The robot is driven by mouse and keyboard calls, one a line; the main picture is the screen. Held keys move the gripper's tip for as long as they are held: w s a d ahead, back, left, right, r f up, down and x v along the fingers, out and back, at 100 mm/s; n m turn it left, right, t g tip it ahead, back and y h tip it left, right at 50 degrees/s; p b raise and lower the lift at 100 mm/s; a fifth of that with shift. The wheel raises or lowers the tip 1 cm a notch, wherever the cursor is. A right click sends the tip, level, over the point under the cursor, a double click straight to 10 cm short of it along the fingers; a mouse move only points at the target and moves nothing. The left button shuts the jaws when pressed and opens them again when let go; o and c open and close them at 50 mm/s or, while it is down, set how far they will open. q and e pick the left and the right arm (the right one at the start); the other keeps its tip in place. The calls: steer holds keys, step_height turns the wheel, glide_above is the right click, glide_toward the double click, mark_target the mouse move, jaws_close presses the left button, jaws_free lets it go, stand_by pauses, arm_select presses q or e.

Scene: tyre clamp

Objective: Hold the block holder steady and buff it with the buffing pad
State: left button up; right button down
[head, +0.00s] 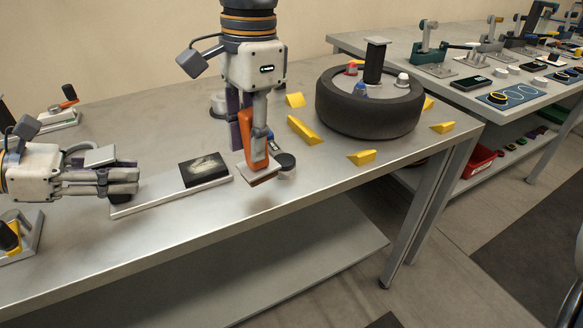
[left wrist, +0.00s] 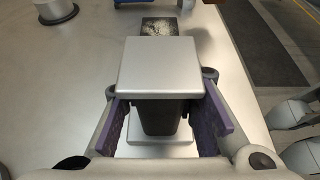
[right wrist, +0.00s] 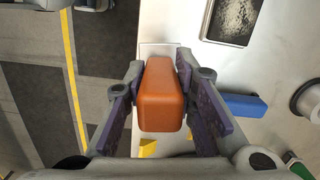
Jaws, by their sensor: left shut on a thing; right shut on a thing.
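The block holder has a long pale base strip (head: 165,193) on the bench, with a black block (head: 203,169) bearing a grey scuffed patch at its right end. The block also shows in the left wrist view (left wrist: 160,26) and right wrist view (right wrist: 233,20). My left gripper (head: 135,181) is shut on the dark post (left wrist: 160,118) under the holder's silver top plate (left wrist: 158,66). My right gripper (head: 252,140) is shut on the orange handle of the buffing pad (head: 257,153), seen from above in the right wrist view (right wrist: 163,95). The pad is right of the black block, apart from it; its underside is hidden.
A tyre (head: 369,105) stands on the bench at the right, with several yellow wedges (head: 304,130) around it. Levered clamps (head: 62,112) stand at the left. The bench's front edge is close.

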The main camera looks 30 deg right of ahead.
steer(key=w+a+r+m, duration=0.2)
steer(key=w+a+r, duration=0.1)
steer(key=w+r, duration=0.4)
steer(key=shift+w+f, duration=0.25)
steer(key=shift+f, duration=0.95)
steer(key=shift+w+f, duration=0.2)
steer(key=shift+f, duration=0.95)
steer(key=shift+w+f, duration=0.25)
steer(key=shift+f, duration=0.95)
steer(key=shift+a+f, duration=0.3)
steer(key=shift+f, duration=0.55)
steer(key=shift+a+f, duration=0.1)
steer(key=shift+a, duration=2.9)
steer(key=shift+d, duration=3.3)
step_height(320, 180, up, 8)
steer(key=shift+r, duration=0.2)
